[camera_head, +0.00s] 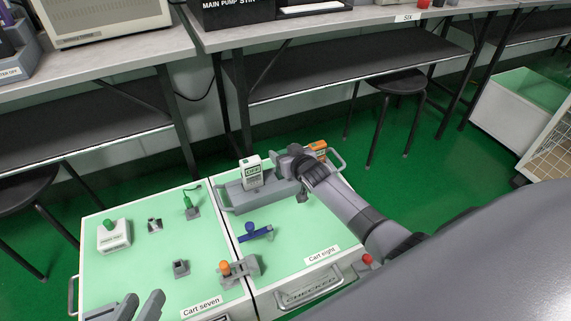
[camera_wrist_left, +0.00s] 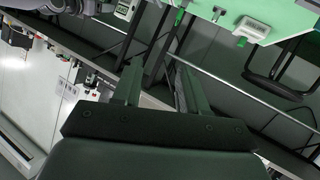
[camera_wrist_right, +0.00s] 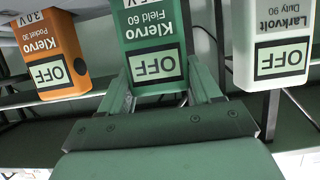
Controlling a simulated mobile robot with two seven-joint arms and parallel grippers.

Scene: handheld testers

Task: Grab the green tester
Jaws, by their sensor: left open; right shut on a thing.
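The green tester (camera_wrist_right: 155,45) fills the middle of the right wrist view, with a screen reading OFF. My right gripper (camera_wrist_right: 162,88) is shut on it, one finger on each side. In the head view my right gripper (camera_head: 296,160) is over the grey holder (camera_head: 236,199) on Cart eight, and its arm hides the green tester there. The white tester (camera_head: 251,172) stands on the left, and the orange tester (camera_head: 317,149) on the right; they also show in the right wrist view, white (camera_wrist_right: 270,45) and orange (camera_wrist_right: 55,55). My left gripper (camera_head: 138,306) is open and empty.
Cart eight (camera_head: 290,248) carries a blue-handled item (camera_head: 256,233). Cart seven (camera_head: 150,265) carries a white box with a green knob (camera_head: 113,236), a green-handled item (camera_head: 190,202) and an orange-knobbed grey piece (camera_head: 240,268). Workbenches (camera_head: 110,48) stand behind the carts.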

